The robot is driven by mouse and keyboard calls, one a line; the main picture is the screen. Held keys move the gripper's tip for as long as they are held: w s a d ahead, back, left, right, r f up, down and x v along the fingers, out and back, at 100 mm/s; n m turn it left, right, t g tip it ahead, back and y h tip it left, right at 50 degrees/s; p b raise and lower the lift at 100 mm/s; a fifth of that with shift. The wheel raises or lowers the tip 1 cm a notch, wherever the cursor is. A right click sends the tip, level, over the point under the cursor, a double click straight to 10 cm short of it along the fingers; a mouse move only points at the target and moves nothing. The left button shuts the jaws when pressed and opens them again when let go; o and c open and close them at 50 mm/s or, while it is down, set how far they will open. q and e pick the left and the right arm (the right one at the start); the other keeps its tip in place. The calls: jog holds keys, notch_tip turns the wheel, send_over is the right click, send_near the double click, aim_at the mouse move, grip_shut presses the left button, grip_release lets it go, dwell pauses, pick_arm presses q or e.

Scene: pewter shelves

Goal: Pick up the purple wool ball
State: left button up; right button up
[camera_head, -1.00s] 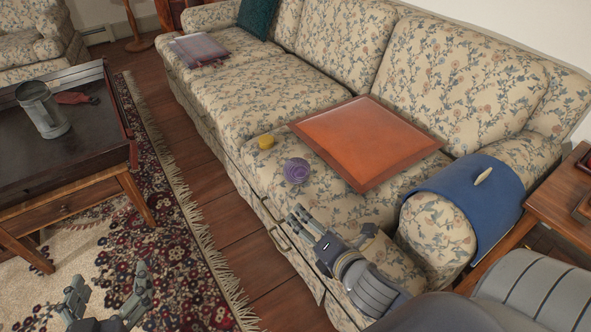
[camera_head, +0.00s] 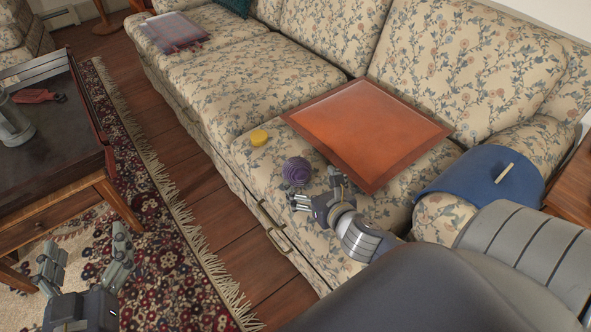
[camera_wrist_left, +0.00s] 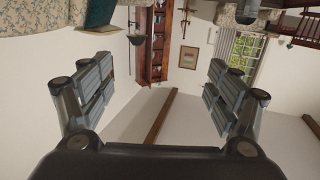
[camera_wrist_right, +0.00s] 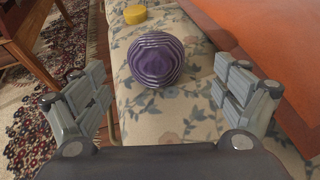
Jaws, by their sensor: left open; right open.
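The purple wool ball (camera_head: 296,171) rests on the floral sofa seat (camera_head: 262,187) near its front edge. It has pale stripes and also shows in the right wrist view (camera_wrist_right: 155,58), ahead of and between the spread fingers. My right gripper (camera_head: 318,189) is open and empty, just beside the ball on its near right side. In its wrist view the gripper (camera_wrist_right: 165,95) has not closed around the ball. My left gripper (camera_head: 84,262) is open and empty over the rug, far to the left of the sofa.
A yellow round object (camera_head: 259,138) lies just behind the ball. A large orange-brown framed panel (camera_head: 368,128) lies on the seat to the right. A blue cloth (camera_head: 478,181) covers the armrest. A dark-topped table (camera_head: 62,148) stands at left, with wooden floor (camera_head: 205,190) between.

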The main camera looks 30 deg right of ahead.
aim_at(298, 173)
jog(key=shift+x, duration=0.95)
jog(key=shift+w+f+b, duration=0.25)
jog(key=shift+w+b, duration=0.05)
jog(key=shift+w, duration=0.1)
jog(key=b+x, duration=0.1)
jog(key=x, duration=0.1)
jog(key=b+x, duration=0.1)
jog(key=x, duration=0.1)
jog(key=shift+w+a+f, duration=0.2)
jog(key=shift+f, duration=0.05)
jog(key=shift+w, duration=0.25)
pick_arm(q)
jog(key=s+r+t+h, duration=0.1)
jog(key=s+r+t, duration=0.1)
jog(key=r+t, duration=0.2)
jog(key=s+r+t+h, duration=0.2)
jog(key=r+t, duration=0.3)
jog(key=r, duration=0.5)
jog(key=shift+s+d+r, duration=0.2)
jog(key=shift+s+d, duration=0.05)
jog(key=shift+s, duration=0.35)
pick_arm(e)
jog(key=shift+c, duration=0.6)
jog(key=c, duration=1.1)
